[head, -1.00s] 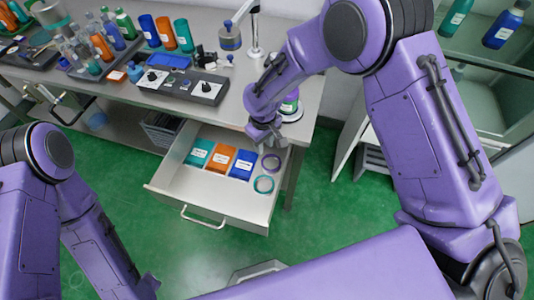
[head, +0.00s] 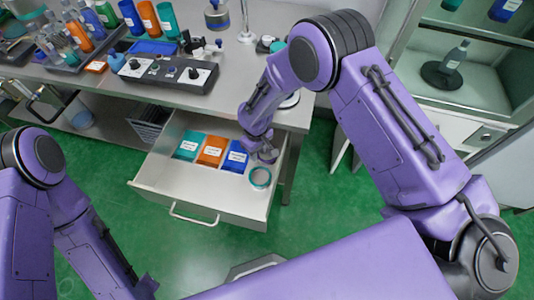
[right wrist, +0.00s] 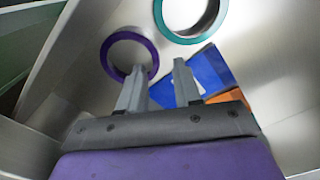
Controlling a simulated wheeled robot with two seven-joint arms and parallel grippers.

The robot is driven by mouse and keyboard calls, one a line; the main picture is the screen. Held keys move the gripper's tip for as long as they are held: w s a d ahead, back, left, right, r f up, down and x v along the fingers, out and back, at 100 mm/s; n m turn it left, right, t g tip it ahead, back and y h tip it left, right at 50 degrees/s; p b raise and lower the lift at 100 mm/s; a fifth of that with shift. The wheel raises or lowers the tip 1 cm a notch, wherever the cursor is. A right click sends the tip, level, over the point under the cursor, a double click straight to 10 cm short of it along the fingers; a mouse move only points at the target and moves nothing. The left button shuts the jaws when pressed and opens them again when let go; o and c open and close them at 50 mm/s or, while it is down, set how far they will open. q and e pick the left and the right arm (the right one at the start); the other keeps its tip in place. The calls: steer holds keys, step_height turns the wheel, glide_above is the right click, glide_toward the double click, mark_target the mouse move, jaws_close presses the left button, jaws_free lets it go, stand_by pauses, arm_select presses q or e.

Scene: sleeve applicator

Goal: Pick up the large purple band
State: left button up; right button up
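The large purple band (right wrist: 104,54) is a ring in the open drawer (head: 170,193). In the head view it is mostly hidden by my right gripper (head: 268,155). In the right wrist view my right gripper (right wrist: 160,68) is open, with its two fingers apart. The left finger overlaps the band's lower edge, and the band's right side lies in the gap between the fingertips. I cannot tell whether they touch. A teal band (right wrist: 182,39) lies beside the purple one; it also shows in the head view (head: 260,185). My left gripper is out of view.
The drawer walls are close around the gripper. The bench above holds a control box (head: 168,72) and several bottles. The drawer's front left is clear.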

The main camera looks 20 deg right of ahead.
steer(key=f, duration=0.3)
steer(key=shift+w+f, duration=0.25)
steer(key=shift+f, duration=0.05)
jaws_close()
steer(key=shift+w+a+r, duration=0.1)
steer(key=shift+a+r, duration=0.05)
steer(key=shift+r, duration=0.1)
step_height(320, 180, up, 6)
steer(key=b, duration=0.2)
steer(key=w+a+b, duration=0.2)
steer(key=a, duration=0.3)
steer(key=w+a+b, duration=0.1)
steer(key=w+a, duration=0.1)
steer(key=a, duration=0.4)
steer(key=w+a+b, duration=0.2)
steer(key=w+a, duration=0.1)
steer(key=a, duration=0.3)
steer(key=shift+a+b, duration=0.2)
steer(key=shift+b, duration=0.1)
steer(key=shift+w+a+r, duration=0.3)
steer(key=shift+a, duration=0.05)
